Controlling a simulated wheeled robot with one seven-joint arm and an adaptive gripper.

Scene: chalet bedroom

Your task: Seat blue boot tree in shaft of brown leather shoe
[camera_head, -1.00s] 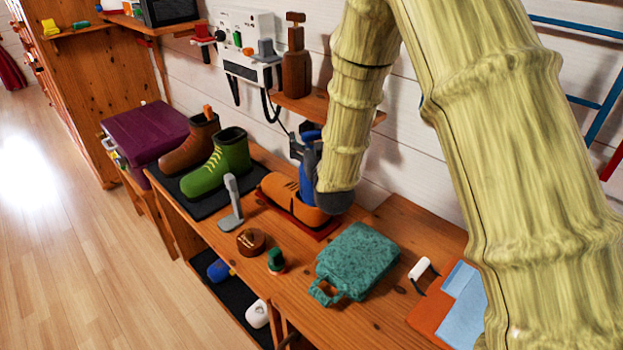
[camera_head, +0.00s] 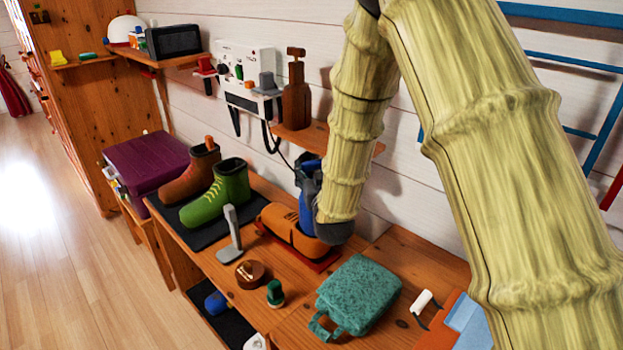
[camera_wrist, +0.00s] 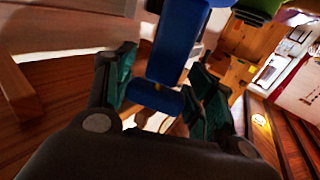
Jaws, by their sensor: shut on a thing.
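The blue boot tree (camera_wrist: 178,45) is between the green-padded fingers of my gripper (camera_wrist: 160,95) in the wrist view. My gripper is shut on it. In the head view the blue piece (camera_head: 307,208) shows beside the end of my arm, over an orange-brown shoe (camera_head: 282,229) on a red mat. My arm's end hides the shoe's rear and opening, so I cannot tell whether the tree is inside it. A darker brown boot (camera_head: 190,180) with an orange piece at its top stands farther left.
A green boot (camera_head: 217,190) stands on the dark mat. A grey upright tool (camera_head: 232,235), a round brown tin (camera_head: 249,273), a small green-capped item (camera_head: 275,293) and a teal bag (camera_head: 358,293) lie near the shoe. A wall shelf (camera_head: 310,136) holding a brown bottle is close behind my arm.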

